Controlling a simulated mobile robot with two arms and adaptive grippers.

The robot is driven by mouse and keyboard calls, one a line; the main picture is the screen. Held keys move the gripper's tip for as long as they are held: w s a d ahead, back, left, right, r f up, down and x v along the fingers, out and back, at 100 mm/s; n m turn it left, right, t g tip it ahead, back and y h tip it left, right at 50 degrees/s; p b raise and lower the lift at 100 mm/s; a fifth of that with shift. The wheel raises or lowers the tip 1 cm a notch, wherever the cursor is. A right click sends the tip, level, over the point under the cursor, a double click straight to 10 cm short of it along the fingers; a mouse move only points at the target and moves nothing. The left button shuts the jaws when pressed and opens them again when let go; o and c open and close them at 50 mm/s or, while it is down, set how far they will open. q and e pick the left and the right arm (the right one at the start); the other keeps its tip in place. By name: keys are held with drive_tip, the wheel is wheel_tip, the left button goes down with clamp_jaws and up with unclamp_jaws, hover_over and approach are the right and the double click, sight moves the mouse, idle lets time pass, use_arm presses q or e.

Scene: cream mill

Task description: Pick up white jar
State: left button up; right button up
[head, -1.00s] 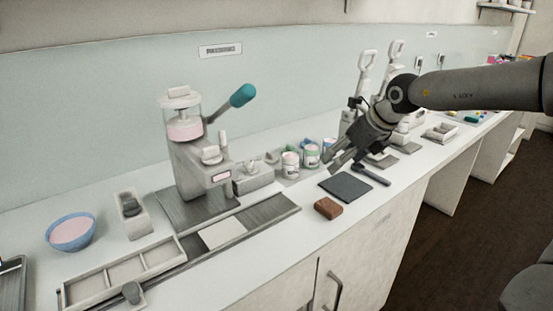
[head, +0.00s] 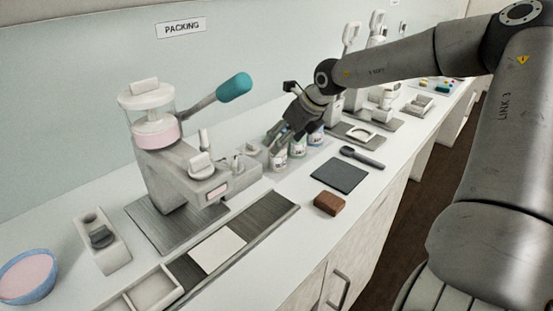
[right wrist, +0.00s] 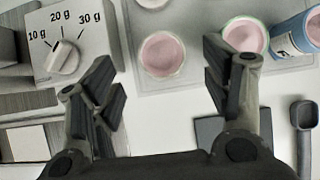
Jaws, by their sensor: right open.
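In the right wrist view the white jar (right wrist: 162,55) shows from above, between and just beyond my open fingertips. My right gripper (head: 284,138) is open, reaches down over the jars, and partly hides them in the head view. It also shows in the right wrist view (right wrist: 160,70), with nothing between its fingers. My left gripper is not in view.
A green-rimmed jar (right wrist: 243,36) and a blue jar (right wrist: 296,36) stand to the right. The filling machine (head: 165,150) with its dial (right wrist: 64,57) stands to the left. A dark mat (head: 341,176), brown block (head: 329,204) and dark spoon (head: 362,157) lie in front.

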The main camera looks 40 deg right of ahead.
sight(277, 157)
drive_tip(key=shift+w+f, duration=0.2)
drive_tip(key=shift+f, duration=0.2)
drive_tip(key=shift+w+f, duration=0.15)
drive_tip(key=shift+f, duration=0.1)
drive_tip(key=p+x, duration=0.1)
drive_tip(key=x, duration=0.2)
drive_tip(key=shift+f, duration=0.2)
drive_tip(key=shift+w+f, duration=0.3)
drive_tip(key=shift+f, duration=0.1)
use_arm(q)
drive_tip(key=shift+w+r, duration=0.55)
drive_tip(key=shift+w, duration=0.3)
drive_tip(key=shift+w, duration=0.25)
use_arm(e)
drive_tip(key=c, duration=1.2)
drive_tip(key=shift+o, duration=0.2)
